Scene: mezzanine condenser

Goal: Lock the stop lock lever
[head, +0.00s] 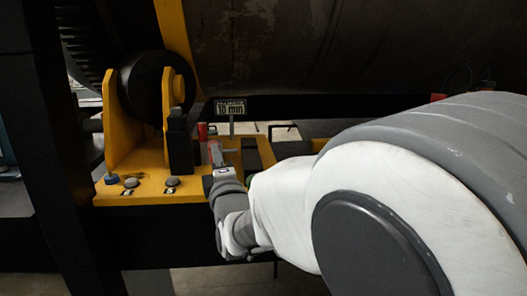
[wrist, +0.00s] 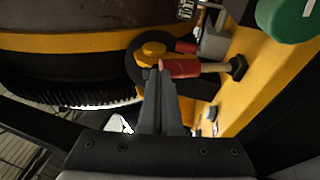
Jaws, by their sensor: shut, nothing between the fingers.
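A lever with a red grip (wrist: 180,68) and a tan shaft shows in the wrist view, just beyond my fingertips. It looks like the stop lock lever, but no label on it can be read. In the head view a red part (head: 215,153) shows right by my gripper (head: 211,172), partly hidden by it. In the wrist view my gripper (wrist: 153,76) is shut, with nothing between its fingers. Its tips are beside the left end of the red grip; I cannot tell whether they touch. A second, smaller red part (wrist: 185,46) lies behind the grip.
The yellow bracket (head: 125,135) holds a black roller (head: 146,85) under the large drum (head: 270,50). A blue knob (head: 111,178) and grey knobs (head: 131,182) sit on its base. A "10 min" sign (head: 230,107) stands behind. A green knob (wrist: 292,18) is at upper right.

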